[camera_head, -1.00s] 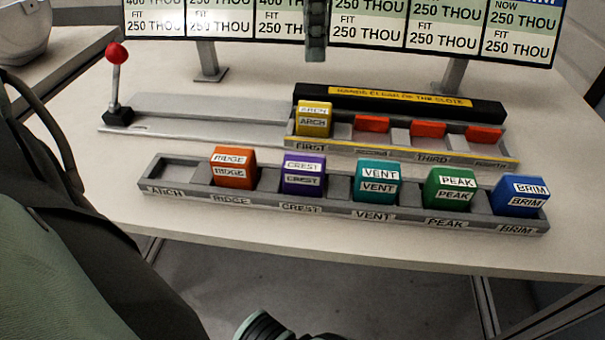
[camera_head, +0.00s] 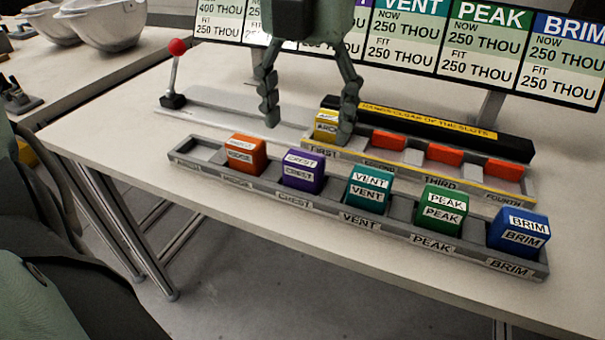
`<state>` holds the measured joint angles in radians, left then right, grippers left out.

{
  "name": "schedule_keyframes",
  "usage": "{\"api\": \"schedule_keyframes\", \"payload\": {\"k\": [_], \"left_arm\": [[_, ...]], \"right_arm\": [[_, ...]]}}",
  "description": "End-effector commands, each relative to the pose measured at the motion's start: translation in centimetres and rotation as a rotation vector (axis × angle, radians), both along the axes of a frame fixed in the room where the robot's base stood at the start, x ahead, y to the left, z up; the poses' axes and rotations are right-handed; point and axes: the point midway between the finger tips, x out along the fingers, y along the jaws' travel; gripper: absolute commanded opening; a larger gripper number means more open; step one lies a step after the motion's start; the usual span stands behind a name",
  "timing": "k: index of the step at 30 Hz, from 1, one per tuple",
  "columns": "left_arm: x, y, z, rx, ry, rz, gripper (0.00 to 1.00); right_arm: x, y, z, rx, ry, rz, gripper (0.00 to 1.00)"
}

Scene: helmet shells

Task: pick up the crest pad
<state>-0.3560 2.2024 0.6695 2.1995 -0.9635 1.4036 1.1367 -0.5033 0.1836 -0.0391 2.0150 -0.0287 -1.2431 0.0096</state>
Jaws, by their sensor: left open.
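The crest pad (camera_head: 303,171) is a purple block with white CREST labels. It sits upright in the CREST place of the grey labelled rack (camera_head: 330,214), between the orange ridge pad (camera_head: 245,153) and the teal vent pad (camera_head: 368,187). My left gripper (camera_head: 308,122) hangs from the top of the head view with its two fingers spread wide. It is open and empty, above and behind the crest pad in the picture, near the yellow arch pad (camera_head: 327,127). It does not appear to touch any pad. My right gripper is not in view.
The green peak pad (camera_head: 441,210) and blue brim pad (camera_head: 518,232) fill the rack's right end; its ARCH place is empty. Behind stands the slot fixture (camera_head: 470,183) with the arch pad in FIRST. A red-knobbed lever (camera_head: 176,48) and a display board (camera_head: 480,50) are farther back.

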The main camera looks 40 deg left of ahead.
Motion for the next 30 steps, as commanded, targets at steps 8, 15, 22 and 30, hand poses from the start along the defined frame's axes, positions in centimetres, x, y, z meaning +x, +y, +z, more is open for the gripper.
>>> {"api": "schedule_keyframes", "payload": {"k": [8, 15, 22, 30], "left_arm": [[-0.3, 0.2, -3.4, -0.002, 0.006, -0.002, 0.71], [-0.3, 0.3, -6.5, -0.002, 0.001, -0.002, 0.71], [-0.2, 0.3, -6.8, -0.001, -0.002, 0.000, 0.71], [-0.2, 0.3, -6.8, -0.002, -0.001, -0.001, 0.42]], "right_arm": [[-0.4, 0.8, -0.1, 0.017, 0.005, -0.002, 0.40], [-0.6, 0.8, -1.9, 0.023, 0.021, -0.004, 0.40], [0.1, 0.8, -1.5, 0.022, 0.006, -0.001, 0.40], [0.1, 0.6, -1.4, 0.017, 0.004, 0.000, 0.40]]}}
